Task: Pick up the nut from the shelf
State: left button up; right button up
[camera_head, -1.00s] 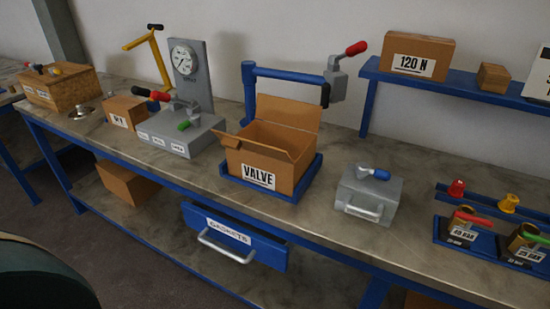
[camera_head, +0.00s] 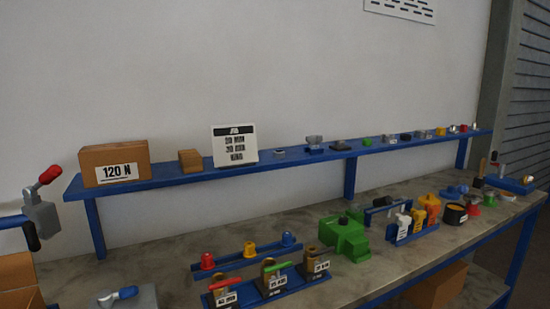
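The blue wall shelf (camera_head: 240,167) runs across the view above the bench, with a row of small parts on its right half. A small grey part (camera_head: 279,153), which may be the nut, lies just right of the white sign. A taller grey metal part (camera_head: 314,142) stands to its right on a dark base. Several more small parts, including a green one (camera_head: 367,141), continue toward the right end. They are too small to tell which is a nut. Neither of my grippers is in view.
A box marked 120 N (camera_head: 115,164), a small brown block (camera_head: 191,160) and a white sign (camera_head: 235,145) stand on the shelf's left half. Below, the bench (camera_head: 150,260) holds valves (camera_head: 272,277), a green block (camera_head: 345,238) and colored parts. Bare bench lies at left centre.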

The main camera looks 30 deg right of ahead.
aim_at(277, 154)
jog(key=l+z, duration=0.15)
jog(key=l, duration=0.25)
jog(key=i+l+z, duration=0.15)
jog(key=l, duration=0.3)
jog(key=l+z, duration=0.15)
jog(key=l, duration=0.25)
jog(key=i+l+z, duration=0.15)
jog(key=l, duration=0.25)
